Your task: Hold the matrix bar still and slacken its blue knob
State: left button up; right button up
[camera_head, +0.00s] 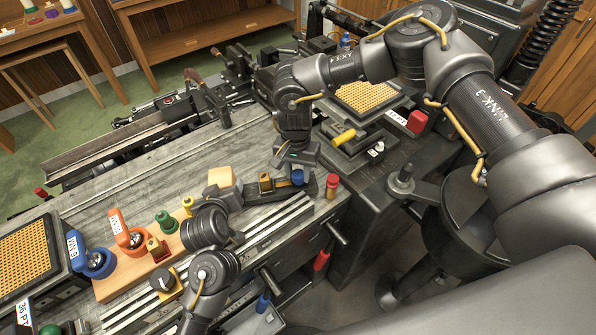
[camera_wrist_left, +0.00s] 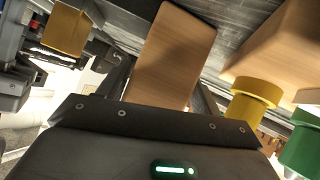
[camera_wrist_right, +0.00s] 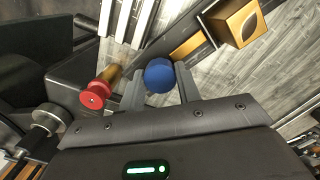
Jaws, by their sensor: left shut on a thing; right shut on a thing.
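The matrix bar (camera_head: 310,188) is a dark bar on the front of the bench, carrying a brass block (camera_head: 265,183) and a blue knob (camera_head: 297,177). My right gripper (camera_head: 292,165) comes down over the knob. In the right wrist view the blue knob (camera_wrist_right: 159,75) sits between its fingers, which are shut on it. My left gripper (camera_head: 224,192) is shut on a pale wooden block (camera_wrist_left: 172,55) at the bar's left end. The block also shows in the head view (camera_head: 221,176). Whether the block is fixed to the bar is hidden.
A red-topped brass peg (camera_head: 332,184) stands close right of the knob. A wooden board at left bears a green knob (camera_head: 165,220) and an orange-handled tool (camera_head: 122,230). A yellow-gridded tray (camera_head: 30,255) lies far left. A yellow-handled device (camera_head: 345,138) stands behind the right gripper.

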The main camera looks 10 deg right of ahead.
aim_at(296, 171)
pick_arm(q)
jog(key=shift+d, duration=0.1)
pick_arm(e)
jog(key=shift+a, duration=0.1)
jog(key=o, duration=1)
pick_arm(q)
jog(key=shift+c, duration=0.2)
pick_arm(e)
jog(key=r, duration=0.8)
jog(key=w+r, duration=0.1)
jog(key=r, duration=0.3)
pick_arm(q)
jog(key=o, duration=1.1)
pick_arm(e)
jog(key=shift+a, duration=0.1)
